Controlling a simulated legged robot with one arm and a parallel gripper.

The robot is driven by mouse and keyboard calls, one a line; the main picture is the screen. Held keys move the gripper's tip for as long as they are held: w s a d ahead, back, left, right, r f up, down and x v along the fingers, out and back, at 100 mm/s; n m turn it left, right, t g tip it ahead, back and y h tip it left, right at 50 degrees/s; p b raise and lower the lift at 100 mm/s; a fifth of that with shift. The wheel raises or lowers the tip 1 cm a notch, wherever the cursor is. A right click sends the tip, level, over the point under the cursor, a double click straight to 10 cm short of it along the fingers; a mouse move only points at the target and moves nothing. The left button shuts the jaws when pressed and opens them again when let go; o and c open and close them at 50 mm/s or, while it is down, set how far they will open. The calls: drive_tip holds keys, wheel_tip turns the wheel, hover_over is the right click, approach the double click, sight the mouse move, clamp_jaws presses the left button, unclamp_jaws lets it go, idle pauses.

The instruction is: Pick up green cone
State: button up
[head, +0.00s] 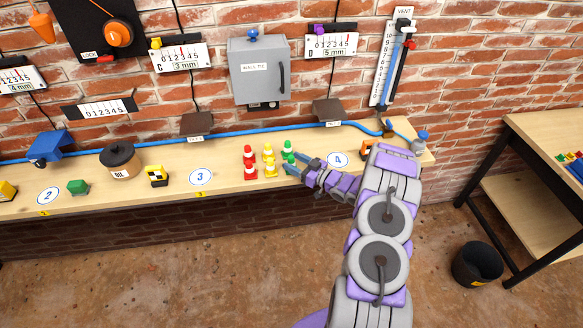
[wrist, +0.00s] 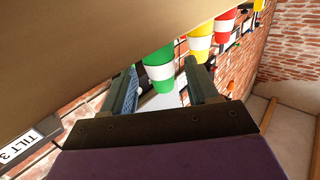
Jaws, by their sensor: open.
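Small green cones (head: 288,147) with white bands stand at the right end of a group on the wall bench, beside my gripper (head: 298,162). In the wrist view a green cone (wrist: 159,70) with a white band is between or just beyond the two finger tips of my gripper (wrist: 162,80). The fingers are apart, with a visible gap to the cone on the right side; contact on the left cannot be told. Part of the lower green cone in the head view is hidden by the fingers.
Yellow cones (head: 269,168) and red cones (head: 249,171) stand left of the green ones on the wooden bench (head: 222,160). A round sign 4 (head: 337,160) lies to the right behind my arm. A blue hose (head: 225,132) runs along the back. Bench is clear around sign 3 (head: 200,177).

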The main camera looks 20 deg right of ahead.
drive_tip(key=shift+x, duration=0.95)
drive_tip(key=shift+s+r, duration=0.1)
drive_tip(key=c, duration=1)
